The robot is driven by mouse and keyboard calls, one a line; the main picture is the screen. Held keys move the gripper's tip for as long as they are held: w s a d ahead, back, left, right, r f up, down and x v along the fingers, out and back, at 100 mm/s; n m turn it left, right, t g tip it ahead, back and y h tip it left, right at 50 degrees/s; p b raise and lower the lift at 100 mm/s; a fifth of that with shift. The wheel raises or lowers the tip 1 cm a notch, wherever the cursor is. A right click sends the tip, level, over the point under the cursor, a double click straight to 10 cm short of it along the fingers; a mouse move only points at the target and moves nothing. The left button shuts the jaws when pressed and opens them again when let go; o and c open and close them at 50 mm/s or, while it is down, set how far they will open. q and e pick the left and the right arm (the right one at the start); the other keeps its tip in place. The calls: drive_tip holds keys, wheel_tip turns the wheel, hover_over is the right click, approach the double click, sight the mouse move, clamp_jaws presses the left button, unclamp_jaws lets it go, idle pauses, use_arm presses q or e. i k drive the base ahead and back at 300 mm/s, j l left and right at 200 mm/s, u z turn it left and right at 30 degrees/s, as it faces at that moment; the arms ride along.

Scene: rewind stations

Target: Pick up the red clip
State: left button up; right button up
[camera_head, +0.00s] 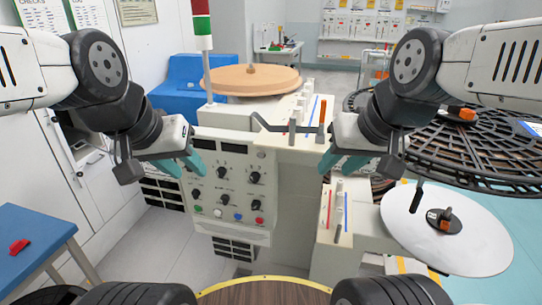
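The red clip (19,247) lies on the blue-topped table (42,232) at the lower left. My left gripper (187,167) has teal fingers set apart with nothing between them. It hangs in front of the control panel, well to the right of the clip and above it in the picture. My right gripper (335,167) also has its teal fingers apart and empty. It is near the middle of the view, far from the clip.
A cream machine with a control panel (232,187) of knobs and buttons stands ahead. A white disc (480,245) and a black slotted turntable (490,165) are at the right. A brown round-edged surface (262,292) is at the bottom. Grey floor (160,255) is clear between table and machine.

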sight(18, 245)
drive_tip(key=u, duration=2.05)
drive_tip(key=i+j+z, duration=0.1)
drive_tip(key=i+j, duration=0.65)
drive_tip(key=j, duration=0.15)
drive_tip(key=i+j+z, duration=0.15)
drive_tip(key=i+j, duration=0.2)
drive_tip(key=j, duration=0.1)
